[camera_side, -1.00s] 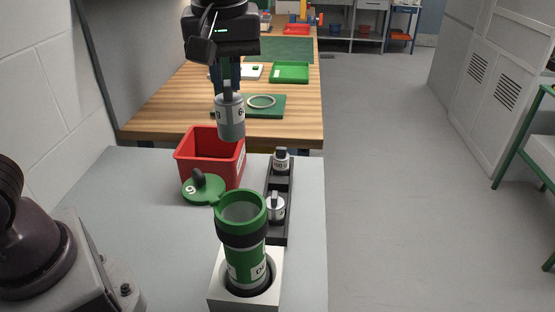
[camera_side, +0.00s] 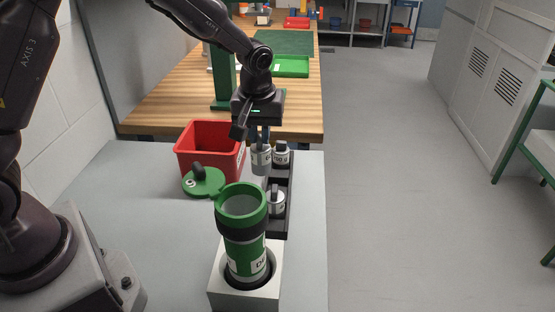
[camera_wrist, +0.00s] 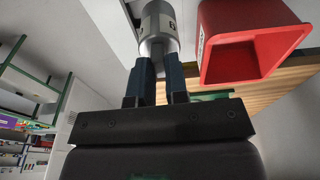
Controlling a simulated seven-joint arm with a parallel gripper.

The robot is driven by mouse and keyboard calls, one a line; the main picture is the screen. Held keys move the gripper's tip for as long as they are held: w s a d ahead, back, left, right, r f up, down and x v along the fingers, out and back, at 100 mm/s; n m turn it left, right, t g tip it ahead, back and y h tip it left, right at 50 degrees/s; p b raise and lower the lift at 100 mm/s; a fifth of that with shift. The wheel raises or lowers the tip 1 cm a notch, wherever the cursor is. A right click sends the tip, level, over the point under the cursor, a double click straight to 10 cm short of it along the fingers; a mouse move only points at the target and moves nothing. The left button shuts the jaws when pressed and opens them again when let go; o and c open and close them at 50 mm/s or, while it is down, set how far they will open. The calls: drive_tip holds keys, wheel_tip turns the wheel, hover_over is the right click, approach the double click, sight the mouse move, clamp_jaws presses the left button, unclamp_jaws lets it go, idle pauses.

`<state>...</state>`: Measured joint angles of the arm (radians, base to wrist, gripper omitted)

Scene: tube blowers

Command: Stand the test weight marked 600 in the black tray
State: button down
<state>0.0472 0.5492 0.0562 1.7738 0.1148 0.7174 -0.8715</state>
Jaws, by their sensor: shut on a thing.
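In the wrist view my fingers (camera_wrist: 160,72) pinch the neck of the same weight (camera_wrist: 158,22), whose label is only partly readable. The long black tray (camera_side: 283,225) lies on the grey bench. One weight (camera_side: 281,156) stands in its far compartment and another (camera_side: 275,203) in a nearer one. The tray between them is partly visible.
A red bin (camera_side: 203,142) stands left of the tray, also seen in the wrist view (camera_wrist: 250,18). A green lid (camera_side: 207,188) lies before it. A green tube (camera_side: 244,225) stands in a white block (camera_side: 220,292) near the front.

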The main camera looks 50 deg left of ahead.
drive_tip(key=w+f, duration=0.5)
drive_tip(key=f, duration=0.3)
drive_tip(key=shift+f, duration=0.4)
drive_tip(key=shift+a, duration=0.1)
drive_tip(key=shift+f, duration=0.2)
drive_tip(key=c, duration=1.1)
unclamp_jaws()
drive_tip(key=shift+s, duration=0.1)
drive_tip(key=shift+r, duration=0.1)
